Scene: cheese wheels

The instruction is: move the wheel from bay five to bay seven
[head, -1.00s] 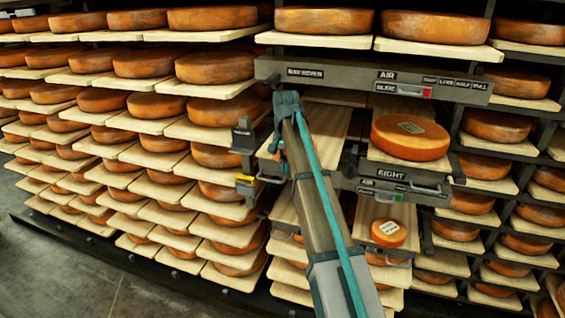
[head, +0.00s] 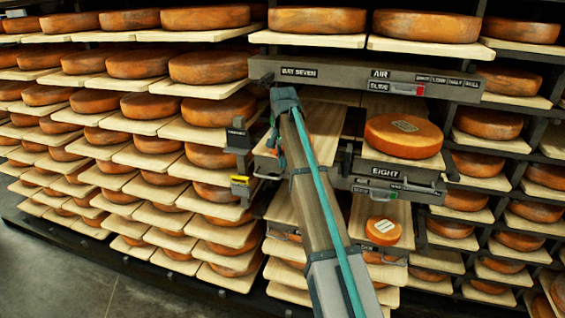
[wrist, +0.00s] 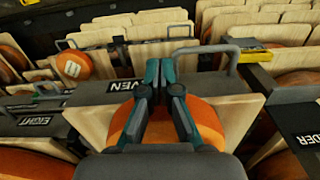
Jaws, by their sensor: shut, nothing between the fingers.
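In the head view my gripper (head: 284,102) is in front of the opening under the beam marked bay seven (head: 299,72). The board (head: 325,122) there looks bare to the right of my arm. My arm hides part of the opening. No bay five label is readable.
A labelled wheel (head: 403,136) sits on the board at the eight sign (head: 392,173), right of my arm. A smaller-looking labelled wheel (head: 383,231) lies below it. Racks of wheels (head: 150,136) fill both sides. Metal handles (wrist: 206,52) stick out near my fingers.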

